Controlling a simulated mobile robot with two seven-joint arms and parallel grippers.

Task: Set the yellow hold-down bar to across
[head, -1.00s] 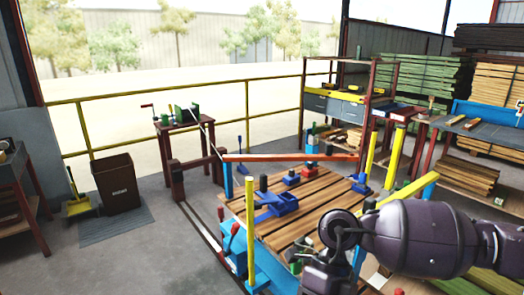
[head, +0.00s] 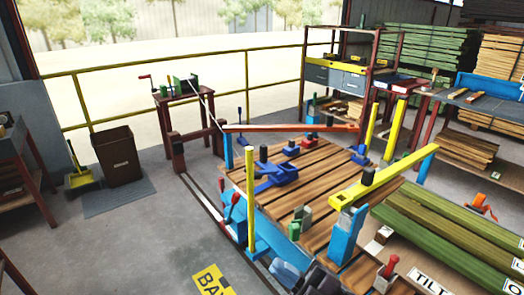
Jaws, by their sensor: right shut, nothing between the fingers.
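The yellow hold-down bar (head: 402,164) slants along the right side of the slatted wooden table (head: 318,158). A black knob (head: 368,175) stands up from it. Its near end is over a blue post (head: 347,236) and its far end is at a blue upright (head: 425,170). My right gripper (head: 322,279) is a dark shape at the bottom edge, partly cut off, shut and empty, below the bar's near end and apart from it. My left gripper is out of view.
An orange-red bar (head: 290,128) spans the table's far side. Yellow uprights stand at the back right (head: 394,130) and at the front left (head: 250,205). Green boards (head: 450,228) lie at the right, beside a red-knobbed lever (head: 390,266). The floor at left is mostly clear.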

